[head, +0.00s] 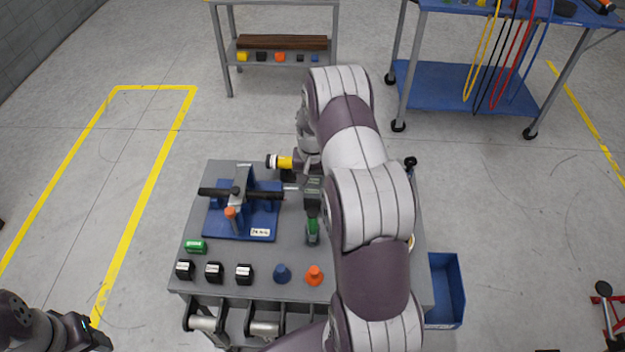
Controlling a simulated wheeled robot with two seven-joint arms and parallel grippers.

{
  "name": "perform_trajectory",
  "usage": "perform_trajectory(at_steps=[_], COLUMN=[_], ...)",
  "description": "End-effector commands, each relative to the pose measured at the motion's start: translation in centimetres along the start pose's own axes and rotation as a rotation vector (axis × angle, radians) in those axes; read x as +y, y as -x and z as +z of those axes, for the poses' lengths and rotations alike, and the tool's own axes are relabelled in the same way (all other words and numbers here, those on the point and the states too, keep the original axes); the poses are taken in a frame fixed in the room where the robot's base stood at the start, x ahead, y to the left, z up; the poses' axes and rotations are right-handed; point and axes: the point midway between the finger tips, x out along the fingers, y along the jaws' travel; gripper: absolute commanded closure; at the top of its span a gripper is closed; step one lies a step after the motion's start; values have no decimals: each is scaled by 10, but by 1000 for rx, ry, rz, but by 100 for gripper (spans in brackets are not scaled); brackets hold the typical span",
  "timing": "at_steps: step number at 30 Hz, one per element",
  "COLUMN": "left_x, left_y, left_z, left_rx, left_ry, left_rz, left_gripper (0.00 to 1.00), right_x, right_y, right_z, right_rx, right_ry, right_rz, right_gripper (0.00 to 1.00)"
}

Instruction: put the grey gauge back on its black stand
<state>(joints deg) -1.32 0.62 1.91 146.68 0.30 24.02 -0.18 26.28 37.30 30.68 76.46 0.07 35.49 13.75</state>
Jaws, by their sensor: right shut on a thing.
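My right gripper (303,163) is at the back of the grey table, mostly hidden by my own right arm. It is shut on a horizontal cylindrical piece, which I take to be the gauge (285,162); its visible left end is yellow with black and pale bands. A dark shape just below it looks like the black stand (288,176); I cannot tell whether the two touch. My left gripper (93,333) is at the lower left, off the table, and its jaws are unclear.
A blue fixture (250,225) with a black bar stands left on the table (295,267). A green-and-black power driver (312,228) lies beside it.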

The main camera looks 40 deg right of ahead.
Motion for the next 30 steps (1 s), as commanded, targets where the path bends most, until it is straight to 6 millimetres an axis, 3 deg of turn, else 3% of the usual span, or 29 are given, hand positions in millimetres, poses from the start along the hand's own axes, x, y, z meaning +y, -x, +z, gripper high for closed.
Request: perform_trajectory(at_steps=[12, 13, 15, 30], left_x=[0, 0, 0, 0], left_y=[-1, -1, -1, -1], left_z=[0, 0, 0, 0], left_rx=[0, 0, 0, 0], left_ry=[0, 0, 0, 0], left_rz=[0, 0, 0, 0], left_gripper=[45, 45, 45, 45], right_x=[0, 0, 0, 0], right_y=[0, 0, 0, -2], right_z=[-1, -1, -1, 0], right_rx=[3, 3, 3, -1], right_ry=[0, 0, 0, 0], right_rz=[-1, -1, -1, 0], right_gripper=[95, 37, 17, 17])
